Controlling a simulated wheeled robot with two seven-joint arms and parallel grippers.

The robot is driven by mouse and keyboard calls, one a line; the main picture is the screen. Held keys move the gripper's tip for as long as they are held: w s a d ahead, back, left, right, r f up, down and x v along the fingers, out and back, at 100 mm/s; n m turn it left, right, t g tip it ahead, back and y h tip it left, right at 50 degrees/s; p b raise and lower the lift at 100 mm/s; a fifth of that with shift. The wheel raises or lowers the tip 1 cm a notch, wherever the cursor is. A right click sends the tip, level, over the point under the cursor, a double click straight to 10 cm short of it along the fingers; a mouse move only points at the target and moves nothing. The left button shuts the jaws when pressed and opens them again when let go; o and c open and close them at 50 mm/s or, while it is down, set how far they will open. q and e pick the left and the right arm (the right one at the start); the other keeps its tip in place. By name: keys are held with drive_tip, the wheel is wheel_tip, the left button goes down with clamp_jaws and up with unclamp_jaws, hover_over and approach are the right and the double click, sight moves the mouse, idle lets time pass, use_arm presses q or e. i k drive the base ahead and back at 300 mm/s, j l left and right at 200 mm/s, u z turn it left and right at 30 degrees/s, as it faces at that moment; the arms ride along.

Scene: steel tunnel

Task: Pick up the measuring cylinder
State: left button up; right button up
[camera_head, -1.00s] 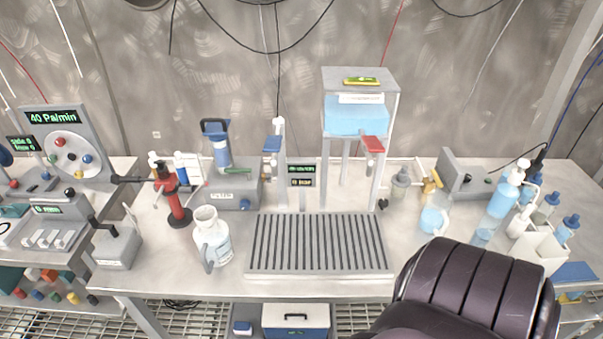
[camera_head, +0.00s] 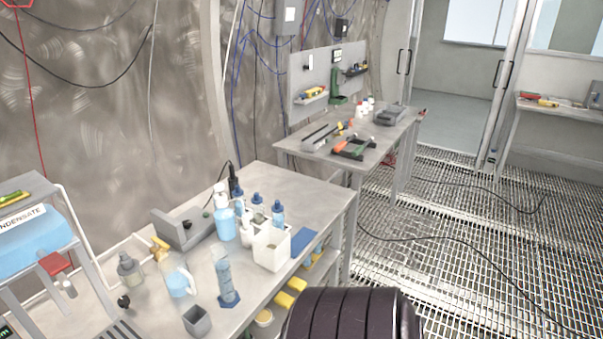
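The measuring cylinder (camera_head: 224,276) is a tall, clear bluish tube on a wide blue foot. It stands upright near the front edge of the workbench (camera_head: 322,200), left of centre in the head view. A clear jug with blue liquid (camera_head: 179,281) stands just left of it, and a small grey square cup (camera_head: 197,321) is in front. A dark ribbed part of my own arm shows at the bottom centre. Neither of my grippers is in view.
Behind the cylinder are a blue pump bottle (camera_head: 224,219) and a white caddy (camera_head: 272,248) with blue-capped bottles. A blue pad (camera_head: 305,242) lies at the front edge. A condensate tank (camera_head: 38,236) stands left. Grated floor (camera_head: 465,260) is open at right.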

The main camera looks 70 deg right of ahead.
sight(229, 298)
drive_tip(key=z, duration=1.75)
drive_tip(key=u, duration=2)
drive_tip(key=z, duration=2)
